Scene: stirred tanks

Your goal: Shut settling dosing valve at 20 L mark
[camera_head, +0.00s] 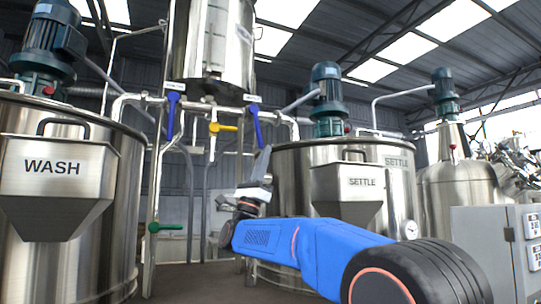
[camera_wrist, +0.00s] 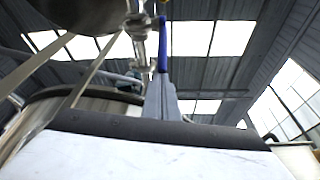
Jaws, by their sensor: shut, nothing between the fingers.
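A steel dosing vessel (camera_head: 212,45) hangs at upper middle, with a pale level strip (camera_head: 216,32) on its front; its marks are too small to read. Under its right side is the valve on the settling side, with a blue lever (camera_head: 256,124) hanging steeply down below a small label. The lever also shows upright at top middle in the wrist view (camera_wrist: 162,45). My gripper (camera_head: 264,155) is shut and empty, its fingers pointing up just below the lever's lower end. In the wrist view the fingers (camera_wrist: 161,85) overlap the lever's end; I cannot tell if they touch.
The SETTLE tank (camera_head: 290,180) stands behind my arm, the WASH tank (camera_head: 110,215) at left. A second blue lever (camera_head: 171,115) hangs at left, a yellow lever (camera_head: 222,128) lies level between, and a green lever (camera_head: 167,227) sits low. A grey cabinet (camera_head: 480,250) is at right.

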